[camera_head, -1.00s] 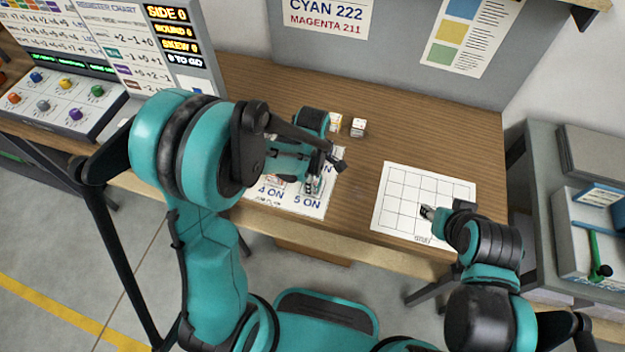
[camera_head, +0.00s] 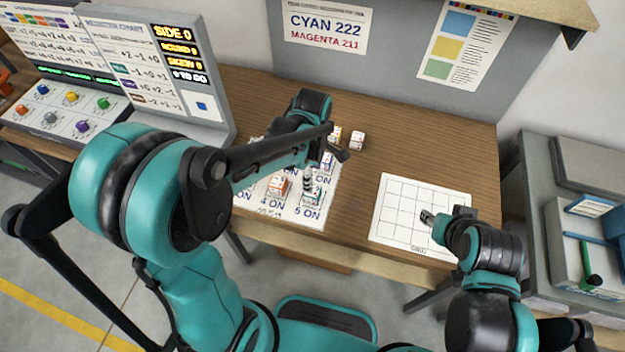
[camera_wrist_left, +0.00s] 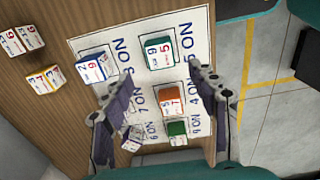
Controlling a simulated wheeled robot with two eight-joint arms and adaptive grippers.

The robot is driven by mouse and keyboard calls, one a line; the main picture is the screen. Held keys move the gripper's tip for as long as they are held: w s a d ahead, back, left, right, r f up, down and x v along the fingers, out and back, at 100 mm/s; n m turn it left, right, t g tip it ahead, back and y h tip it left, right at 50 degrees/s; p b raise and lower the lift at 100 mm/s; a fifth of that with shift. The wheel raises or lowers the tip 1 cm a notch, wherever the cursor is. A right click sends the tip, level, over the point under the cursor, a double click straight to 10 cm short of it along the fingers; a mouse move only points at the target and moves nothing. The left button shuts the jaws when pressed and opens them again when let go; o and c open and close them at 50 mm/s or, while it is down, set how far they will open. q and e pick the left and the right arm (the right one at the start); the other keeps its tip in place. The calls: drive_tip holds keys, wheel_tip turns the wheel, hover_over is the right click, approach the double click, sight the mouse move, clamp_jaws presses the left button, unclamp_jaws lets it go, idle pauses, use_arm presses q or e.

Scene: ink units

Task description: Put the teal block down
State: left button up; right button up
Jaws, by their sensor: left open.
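The teal block (camera_wrist_left: 160,52) rests on the "5 ON" square of the white printed sheet (camera_wrist_left: 203,48) in the left wrist view. It also shows at the sheet's front right in the head view (camera_head: 313,198). My left gripper (camera_wrist_left: 157,82) is open, and its two fingers are spread apart with nothing held between them. The teal block lies just beyond the fingertips, apart from them in the picture. In the head view my left arm hides part of the sheet. My right gripper (camera_head: 427,216) is over the grid sheet (camera_head: 395,215); its jaw opening is too small to tell.
An orange block (camera_wrist_left: 170,93), a green block (camera_wrist_left: 177,130) and a blue block (camera_wrist_left: 90,68) stand on the printed sheet. Two loose blocks, yellow (camera_wrist_left: 45,79) and red (camera_wrist_left: 22,39), sit on bare wood. The table's right back is clear.

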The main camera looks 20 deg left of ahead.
use_arm(q)
drive_tip(key=s+a+r+m+t, duration=0.2)
drive_tip(key=s+r+m, duration=0.3)
drive_tip(key=m, duration=0.3)
drive_tip(key=s+a+r+m+t, duration=0.2)
drive_tip(key=s+r+m+t, duration=0.3)
drive_tip(key=m, duration=0.4)
drive_tip(key=shift+s+a+r+m, duration=0.15)
drive_tip(key=shift+a+r+m, duration=0.05)
drive_tip(key=shift+a+m, duration=0.15)
wheel_tip(320, 180, down, 5)
drive_tip(key=b, duration=0.4)
drive_tip(key=shift+b, duration=0.3)
